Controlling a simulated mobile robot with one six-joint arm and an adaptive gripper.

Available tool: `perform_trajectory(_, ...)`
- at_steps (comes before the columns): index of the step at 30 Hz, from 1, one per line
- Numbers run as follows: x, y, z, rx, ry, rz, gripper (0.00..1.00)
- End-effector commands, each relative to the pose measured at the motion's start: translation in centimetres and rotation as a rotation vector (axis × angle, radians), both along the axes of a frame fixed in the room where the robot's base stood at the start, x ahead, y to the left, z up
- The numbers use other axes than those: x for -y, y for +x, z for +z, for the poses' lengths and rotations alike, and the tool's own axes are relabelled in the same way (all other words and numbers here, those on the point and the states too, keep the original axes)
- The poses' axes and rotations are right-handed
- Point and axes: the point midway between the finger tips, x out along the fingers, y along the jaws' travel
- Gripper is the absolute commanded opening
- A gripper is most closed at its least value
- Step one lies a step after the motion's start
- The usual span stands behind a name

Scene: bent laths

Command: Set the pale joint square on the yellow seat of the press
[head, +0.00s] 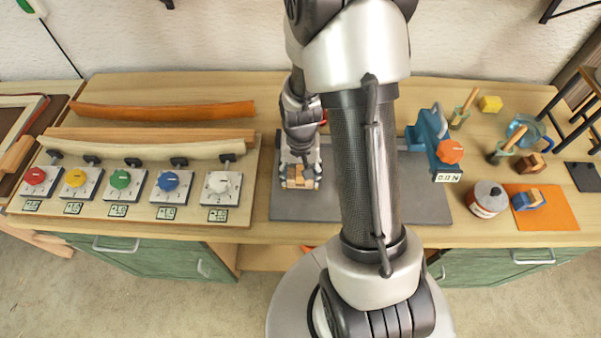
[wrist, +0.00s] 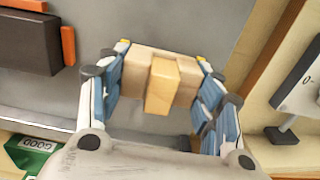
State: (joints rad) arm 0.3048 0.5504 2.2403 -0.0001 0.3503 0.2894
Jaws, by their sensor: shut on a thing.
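The pale joint (wrist: 135,69) is a light wooden block with a crossing piece of slightly darker wood. My gripper (wrist: 160,72) is shut on it, with a blue-and-white finger at each side. In the head view the joint (head: 300,184) is over the left part of the grey mat; I cannot tell whether it touches the mat. The press (head: 428,135) looks to be the blue device with an orange knob and a "0.0N" label, right of my arm. I cannot make out its yellow seat. The joint and press are apart.
A board with several coloured dials (head: 120,180) lies left. The grey mat (head: 275,205) is partly hidden by my arm. A dark block with orange strips (wrist: 30,42) shows in the wrist view. A can (head: 488,200) and an orange sheet (head: 560,215) are right.

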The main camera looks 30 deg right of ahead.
Motion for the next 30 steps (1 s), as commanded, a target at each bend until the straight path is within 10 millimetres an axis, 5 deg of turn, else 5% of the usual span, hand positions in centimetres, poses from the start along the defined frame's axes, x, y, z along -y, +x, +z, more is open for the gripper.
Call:
perform_trajectory(8, 0.01, 0.01, -0.64, 0.0, 0.0, 0.0, 0.35)
perform_trajectory(9, 0.01, 0.01, -0.67, 0.0, 0.0, 0.0, 0.6)
perform_trajectory(19, 0.0, 0.0, -0.58, 0.0, 0.0, 0.0, 0.82)
perform_trajectory(30, 0.01, 0.01, -0.43, 0.0, 0.0, 0.0, 0.83)
